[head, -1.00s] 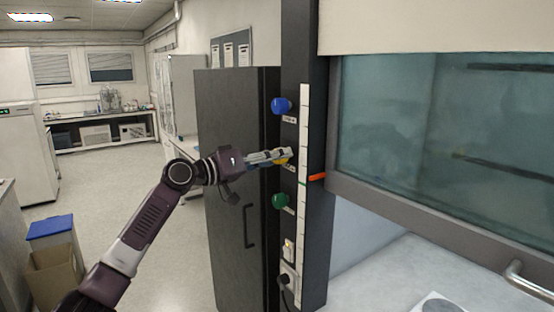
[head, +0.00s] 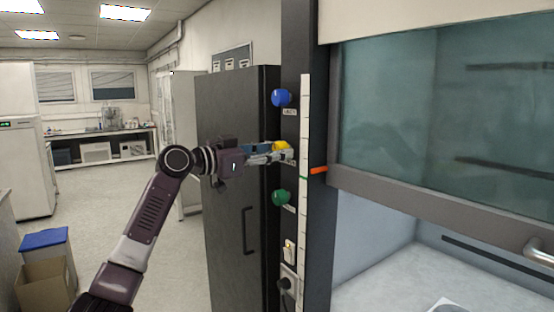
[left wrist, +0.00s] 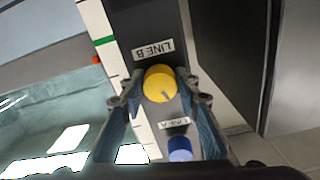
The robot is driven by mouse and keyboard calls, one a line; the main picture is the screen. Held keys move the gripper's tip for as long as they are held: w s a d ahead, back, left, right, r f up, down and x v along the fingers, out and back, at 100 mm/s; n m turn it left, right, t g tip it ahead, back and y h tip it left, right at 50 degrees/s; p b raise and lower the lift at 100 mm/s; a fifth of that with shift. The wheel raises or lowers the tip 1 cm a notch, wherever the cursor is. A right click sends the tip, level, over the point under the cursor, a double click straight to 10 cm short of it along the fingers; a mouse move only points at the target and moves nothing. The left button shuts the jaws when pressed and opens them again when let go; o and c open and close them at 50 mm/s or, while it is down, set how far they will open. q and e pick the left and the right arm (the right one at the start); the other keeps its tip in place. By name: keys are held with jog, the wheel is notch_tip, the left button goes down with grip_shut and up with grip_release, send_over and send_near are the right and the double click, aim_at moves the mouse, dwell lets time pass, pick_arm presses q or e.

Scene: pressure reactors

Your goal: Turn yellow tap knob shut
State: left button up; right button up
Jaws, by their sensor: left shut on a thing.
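The yellow tap knob (head: 281,146) is on the dark post of the fume hood, between a blue knob (head: 282,98) above and a green knob (head: 281,197) below. My left gripper (head: 284,156) is at the yellow knob and partly covers it in the head view. In the left wrist view the yellow knob (left wrist: 160,83) sits between the two fingertips, which are shut on its sides. A dark mark shows on the knob's face, and a label reading LINE B is beside it. The blue knob (left wrist: 180,148) also shows there, between the fingers. My right gripper is not in view.
A white scale strip (head: 304,200) with an orange marker (head: 319,170) runs along the post. A socket with a plug (head: 288,283) is below the green knob. A dark cabinet (head: 235,215) stands left of the post. The hood's glass sash (head: 400,120) is to the right.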

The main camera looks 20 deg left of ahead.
pick_arm(q)
jog(key=shift+m+b, duration=0.65)
jog(key=shift+m, duration=1.55)
jog(key=o, duration=1.2)
jog(key=shift+c, duration=0.2)
jog(key=v, duration=1.2)
